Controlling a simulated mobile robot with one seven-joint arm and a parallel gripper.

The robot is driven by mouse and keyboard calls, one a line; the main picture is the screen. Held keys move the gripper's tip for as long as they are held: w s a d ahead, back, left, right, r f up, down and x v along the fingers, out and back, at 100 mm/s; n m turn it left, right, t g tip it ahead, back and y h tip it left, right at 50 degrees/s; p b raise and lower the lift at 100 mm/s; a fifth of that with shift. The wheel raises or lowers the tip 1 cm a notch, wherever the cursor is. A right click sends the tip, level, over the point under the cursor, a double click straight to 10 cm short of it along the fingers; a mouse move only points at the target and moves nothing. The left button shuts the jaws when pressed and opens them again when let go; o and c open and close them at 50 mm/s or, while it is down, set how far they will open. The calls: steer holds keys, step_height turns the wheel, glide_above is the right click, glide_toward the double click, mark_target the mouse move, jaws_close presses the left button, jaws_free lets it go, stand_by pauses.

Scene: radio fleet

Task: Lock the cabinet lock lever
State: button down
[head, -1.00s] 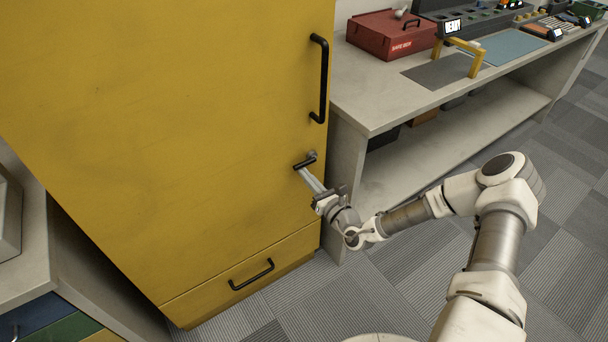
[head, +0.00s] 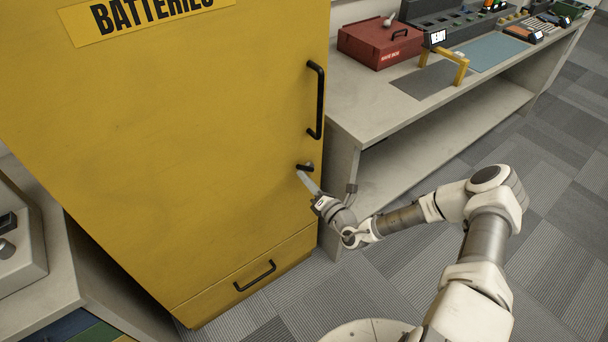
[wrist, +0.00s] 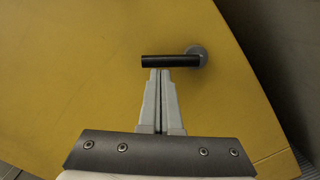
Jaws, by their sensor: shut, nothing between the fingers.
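The yellow cabinet (head: 190,150) is closed and stands at the left and middle of the head view. Its lock lever (head: 304,167) is a short black bar on a round grey base, below the long black door handle (head: 317,100). In the wrist view the lever (wrist: 170,61) lies about level, pointing left from its base. My gripper (head: 301,175) is shut and empty, its fingertips just below the lever. In the wrist view my gripper (wrist: 159,72) has its tips at or very near the lever's underside; I cannot tell if they touch.
A grey workbench (head: 370,115) with a red safe box (head: 378,45) and a yellow stand (head: 461,68) is at the right. A drawer handle (head: 255,276) sits low on the cabinet. Carpeted floor is free in front.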

steer(key=m+p, duration=0.1)
steer(key=r+m, duration=0.1)
steer(key=m, duration=0.1)
steer(key=d+r+m+p, duration=0.1)
steer(key=shift+w+m+p, duration=0.3)
steer(key=shift+m+p, duration=0.05)
steer(key=shift+m, duration=0.05)
steer(key=m, duration=0.2)
steer(key=p, duration=0.1)
steer(key=shift+w+d+r+m+h, duration=0.3)
steer(key=shift+d+r+m, duration=0.05)
steer(key=shift+d+m, duration=0.05)
steer(key=shift+d, duration=0.1)
steer(key=shift+w+d+r+p, duration=0.1)
steer(key=shift+w+p, duration=0.05)
steer(key=shift+p, duration=0.2)
